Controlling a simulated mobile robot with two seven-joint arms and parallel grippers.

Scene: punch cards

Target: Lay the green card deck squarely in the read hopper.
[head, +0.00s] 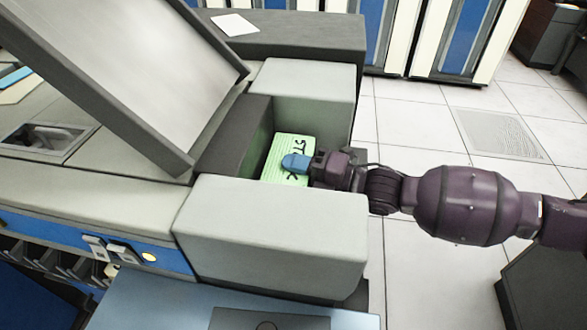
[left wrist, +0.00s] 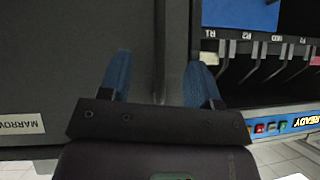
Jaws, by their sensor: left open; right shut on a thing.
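The green card deck (head: 275,172) has dark lettering on its top face. It lies inside the read hopper (head: 270,218), between the hopper's pale grey blocks and beside its dark inner wall. My right gripper (head: 297,162) reaches in from the right and is shut on the deck, its blue fingertip over the top and covering part of the lettering. Whether the deck touches the hopper floor or walls all round cannot be told. My left gripper (left wrist: 160,85) is open and empty in the left wrist view, in front of a dark grey panel. It does not show in the head view.
A large tilted grey lid (head: 130,65) stands open left of the hopper. A white card (head: 235,24) lies on the dark ledge behind. A blue surface (head: 150,305) lies in front. In the left wrist view, labelled slots (left wrist: 265,65) and a READY strip (left wrist: 290,125) are at right.

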